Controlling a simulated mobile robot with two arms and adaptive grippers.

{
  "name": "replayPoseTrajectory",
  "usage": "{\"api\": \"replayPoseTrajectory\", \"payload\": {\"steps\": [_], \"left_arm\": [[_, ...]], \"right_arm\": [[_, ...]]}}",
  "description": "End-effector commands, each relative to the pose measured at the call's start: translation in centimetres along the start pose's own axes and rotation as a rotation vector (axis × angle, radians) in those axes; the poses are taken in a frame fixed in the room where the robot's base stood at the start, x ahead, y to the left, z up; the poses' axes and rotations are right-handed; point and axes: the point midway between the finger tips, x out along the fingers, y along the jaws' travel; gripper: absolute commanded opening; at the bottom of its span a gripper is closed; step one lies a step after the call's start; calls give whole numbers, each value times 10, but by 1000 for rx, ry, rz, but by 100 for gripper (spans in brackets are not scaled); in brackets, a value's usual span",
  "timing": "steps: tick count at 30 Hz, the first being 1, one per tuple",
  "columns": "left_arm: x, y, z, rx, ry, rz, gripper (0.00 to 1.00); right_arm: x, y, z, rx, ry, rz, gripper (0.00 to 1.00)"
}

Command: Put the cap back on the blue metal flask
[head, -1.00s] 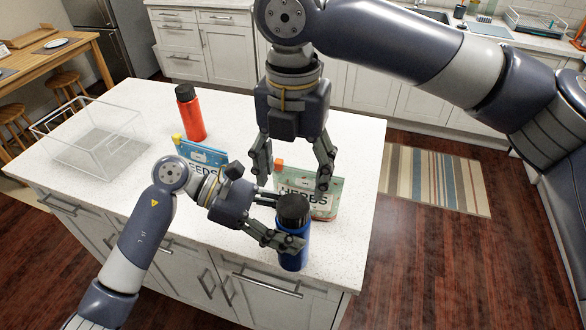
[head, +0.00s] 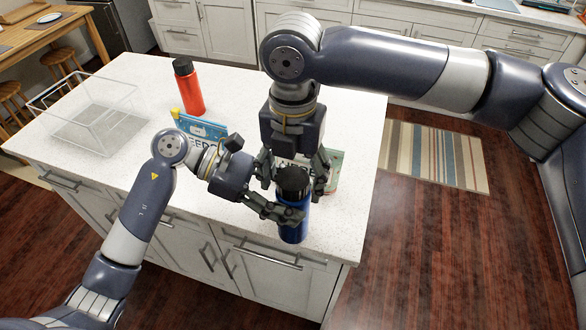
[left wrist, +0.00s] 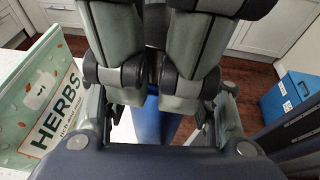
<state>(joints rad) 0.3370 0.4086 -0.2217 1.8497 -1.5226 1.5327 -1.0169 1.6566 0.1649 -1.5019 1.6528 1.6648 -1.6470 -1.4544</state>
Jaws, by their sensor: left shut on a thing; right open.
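The blue metal flask (head: 294,230) stands upright near the front right corner of the white counter. Its black cap (head: 292,178) is at the flask's top; I cannot tell whether it is screwed on. My left gripper (head: 288,208) is shut on the flask from the left, just below the cap. My right gripper (head: 294,188) points down from above, open, with its fingers on either side of the cap. In the left wrist view, a strip of the blue flask (left wrist: 155,122) shows behind my right gripper's fingers, which hide the cap.
A herbs packet (head: 335,165) stands close behind the flask, partly hidden; it shows in the left wrist view (left wrist: 48,100). The counter's right edge (head: 370,205) is near.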

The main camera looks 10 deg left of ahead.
Motion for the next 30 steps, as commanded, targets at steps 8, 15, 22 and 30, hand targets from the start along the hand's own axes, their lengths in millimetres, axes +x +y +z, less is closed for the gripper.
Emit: {"api": "replayPoseTrajectory", "payload": {"steps": [8, 15, 22, 30], "left_arm": [[0, 0, 1, 1, -2, 1, 0], [0, 0, 1, 1, -2, 1, 0], [0, 0, 1, 1, -2, 1, 0], [0, 0, 1, 1, -2, 1, 0]], "right_arm": [[0, 0, 0, 1, 0, 0, 34], [0, 0, 0, 1, 0, 0, 61], [-1, 0, 0, 1, 0, 0, 67], [-15, 1, 0, 1, -1, 2, 67]]}}
